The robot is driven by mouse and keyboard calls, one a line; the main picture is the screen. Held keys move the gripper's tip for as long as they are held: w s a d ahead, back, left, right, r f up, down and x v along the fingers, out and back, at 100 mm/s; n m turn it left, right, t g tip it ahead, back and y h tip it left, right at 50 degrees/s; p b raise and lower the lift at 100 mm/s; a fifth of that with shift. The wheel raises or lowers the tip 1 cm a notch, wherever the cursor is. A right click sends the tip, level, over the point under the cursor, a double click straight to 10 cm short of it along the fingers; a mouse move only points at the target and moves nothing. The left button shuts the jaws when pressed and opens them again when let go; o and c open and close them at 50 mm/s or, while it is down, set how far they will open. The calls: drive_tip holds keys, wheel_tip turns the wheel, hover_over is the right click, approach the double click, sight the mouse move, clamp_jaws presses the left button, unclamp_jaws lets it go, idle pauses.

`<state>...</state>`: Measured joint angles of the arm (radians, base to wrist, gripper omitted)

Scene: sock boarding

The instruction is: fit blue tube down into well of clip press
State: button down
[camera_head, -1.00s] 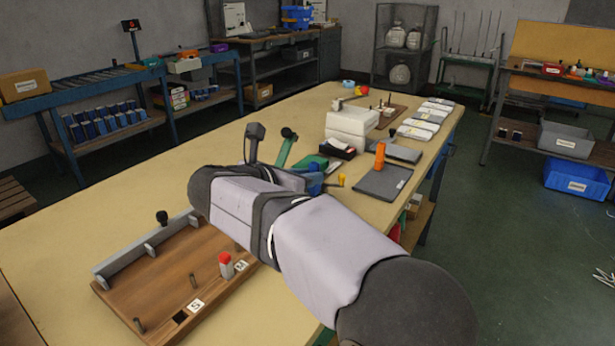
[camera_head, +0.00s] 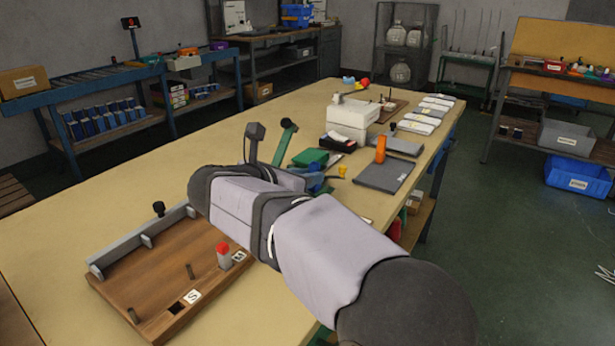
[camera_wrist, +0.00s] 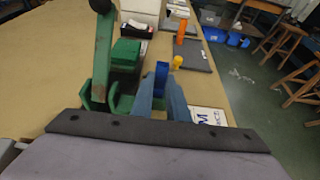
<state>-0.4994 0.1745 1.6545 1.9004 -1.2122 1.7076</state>
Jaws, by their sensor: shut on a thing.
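My gripper (camera_wrist: 161,100) shows in the wrist view as two blue-grey fingers, shut on the blue tube (camera_wrist: 161,76), whose upper part stands between them. In the head view my gripper (camera_head: 318,182) is partly hidden behind my arm, and I cannot make out the tube clearly there. The clip press (camera_wrist: 103,55) is green, with a tall lever and black knob, just left of the gripper in the wrist view. Its lever (camera_head: 285,140) also shows in the head view. The well is not clearly visible, and I cannot tell whether the tube touches the press.
A green block (camera_wrist: 126,52) lies behind the press. A yellow piece (camera_wrist: 177,62), an orange cylinder (camera_head: 380,149) and a dark grey pad (camera_head: 384,175) are to the right. A wooden board (camera_head: 150,275) with pegs and a red-capped piece (camera_head: 223,254) lies front left. The table's left side is clear.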

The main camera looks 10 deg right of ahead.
drive_tip(key=shift+f+b, duration=0.55)
drive_tip(key=shift+f, duration=0.05)
drive_tip(key=c, duration=1.6)
unclamp_jaws()
drive_tip(key=shift+c, duration=0.2)
drive_tip(key=shift+p+v, duration=0.5)
drive_tip(key=shift+v, duration=3.2)
